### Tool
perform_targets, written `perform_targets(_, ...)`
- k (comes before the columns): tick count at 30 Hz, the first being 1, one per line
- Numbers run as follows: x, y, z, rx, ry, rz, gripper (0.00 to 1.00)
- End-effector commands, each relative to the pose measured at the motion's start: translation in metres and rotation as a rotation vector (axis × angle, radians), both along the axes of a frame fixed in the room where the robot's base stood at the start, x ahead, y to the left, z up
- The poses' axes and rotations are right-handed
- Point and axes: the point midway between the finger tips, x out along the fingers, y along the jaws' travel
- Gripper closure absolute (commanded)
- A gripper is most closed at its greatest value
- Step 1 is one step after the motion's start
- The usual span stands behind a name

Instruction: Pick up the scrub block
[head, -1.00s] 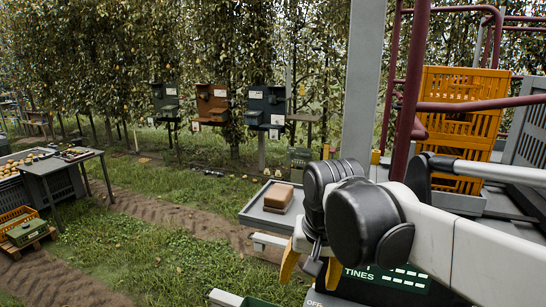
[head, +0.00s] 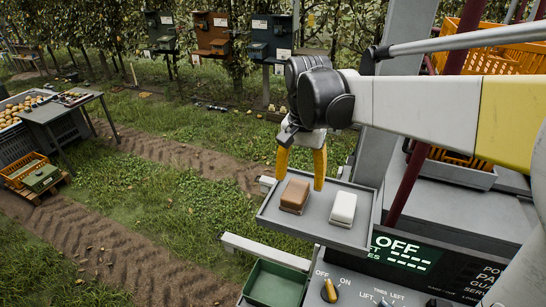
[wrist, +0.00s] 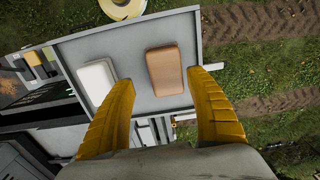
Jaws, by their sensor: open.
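Two blocks lie side by side on a grey tray (head: 275,222). One is a tan-brown block (head: 295,194) on the left. The other is a white block (head: 343,207) on the right. No label shows which one is called the scrub block. My gripper (head: 300,183) points down at the brown block, its yellow fingers open and empty. In the wrist view my gripper (wrist: 162,77) has the brown block (wrist: 166,71) between its finger lines, with the white block (wrist: 97,82) beyond the left finger. I cannot tell how far the fingertips are above the tray.
The tray's raised rim (wrist: 198,45) borders the blocks. A control panel with an orange knob (head: 329,291) and an open green bin (head: 275,284) are nearer. A round yellow-rimmed object (wrist: 121,8) lies past the tray edge in the wrist view. Grass is left of the tray.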

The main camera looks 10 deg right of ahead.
Motion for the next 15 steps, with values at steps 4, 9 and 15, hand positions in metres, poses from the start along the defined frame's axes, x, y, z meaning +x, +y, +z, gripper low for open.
perform_targets(4,0.001,0.0,-0.013,0.0,-0.001,0.001,0.35)
perform_targets(9,0.002,0.002,-0.033,0.0,-0.001,0.001,0.35)
perform_targets(15,0.003,0.002,-0.061,0.0,-0.001,0.001,0.35)
